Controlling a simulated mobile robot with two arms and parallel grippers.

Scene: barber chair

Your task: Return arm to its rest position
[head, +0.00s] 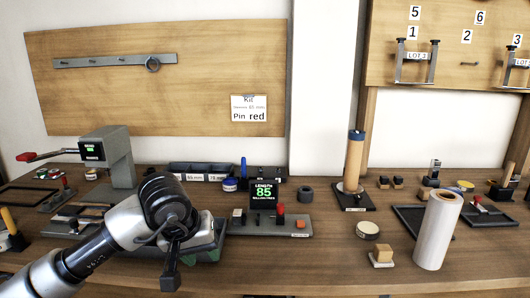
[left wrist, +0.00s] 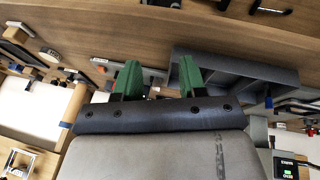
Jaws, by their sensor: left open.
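My left arm comes in from the lower left of the head view, and its gripper (head: 208,252) is over the front of the workbench, partly hidden behind my own wrist. In the left wrist view the gripper (left wrist: 159,78) shows two green fingers, apart, with nothing between them. The fingers point toward the bench, with a dark compartment tray (left wrist: 285,78) just past the right finger. My right gripper is not in view.
A length gauge (head: 263,192) reading 85 stands right of my gripper. A grey press (head: 118,160) with a red-tipped handle is behind my arm at left. A white cylinder (head: 438,232) and a tan column (head: 354,162) stand at right. Bare bench (head: 330,265) lies front centre.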

